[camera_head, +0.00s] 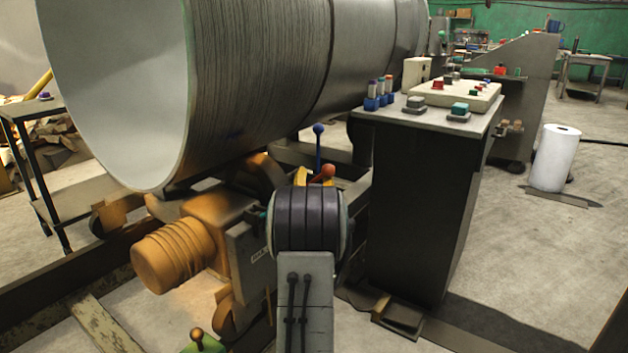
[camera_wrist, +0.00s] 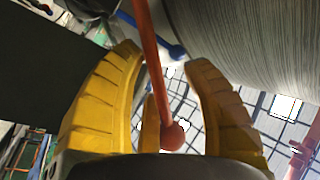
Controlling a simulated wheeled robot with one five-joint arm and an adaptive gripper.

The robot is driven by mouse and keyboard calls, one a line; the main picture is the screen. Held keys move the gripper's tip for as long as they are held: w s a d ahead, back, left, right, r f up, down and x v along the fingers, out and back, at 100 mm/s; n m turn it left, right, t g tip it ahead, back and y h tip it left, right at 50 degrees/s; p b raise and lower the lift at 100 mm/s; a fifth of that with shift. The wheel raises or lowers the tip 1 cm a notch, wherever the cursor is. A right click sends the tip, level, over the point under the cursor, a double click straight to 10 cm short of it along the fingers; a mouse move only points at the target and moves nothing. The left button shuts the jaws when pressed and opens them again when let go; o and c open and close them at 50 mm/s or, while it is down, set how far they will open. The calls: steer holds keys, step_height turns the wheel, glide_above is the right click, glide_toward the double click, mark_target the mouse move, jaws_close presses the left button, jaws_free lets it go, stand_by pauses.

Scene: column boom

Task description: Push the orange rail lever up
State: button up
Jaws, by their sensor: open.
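The orange-red rail lever (camera_wrist: 152,60) shows in the wrist view as a thin rod coming down from the top edge to a round ball knob (camera_wrist: 173,135). My gripper (camera_wrist: 162,57) has its yellow fingers spread, and the lever passes between them in this view, not clamped. Contact with a finger cannot be told. In the head view the lever's red knob (camera_head: 327,170) shows just above my dark wrist, with a bit of my yellow gripper (camera_head: 329,180) beside it.
A blue lever (camera_head: 318,130) stands close behind; it also shows in the wrist view (camera_wrist: 150,36). A large metal cylinder (camera_head: 260,70) looms above left, over an orange motor (camera_head: 185,245). A dark control console (camera_head: 420,190) stands to the right. Floor beyond it is mostly open.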

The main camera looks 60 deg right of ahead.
steer(key=shift+r, duration=0.1)
steer(key=v, duration=1.2)
stand_by(0.6)
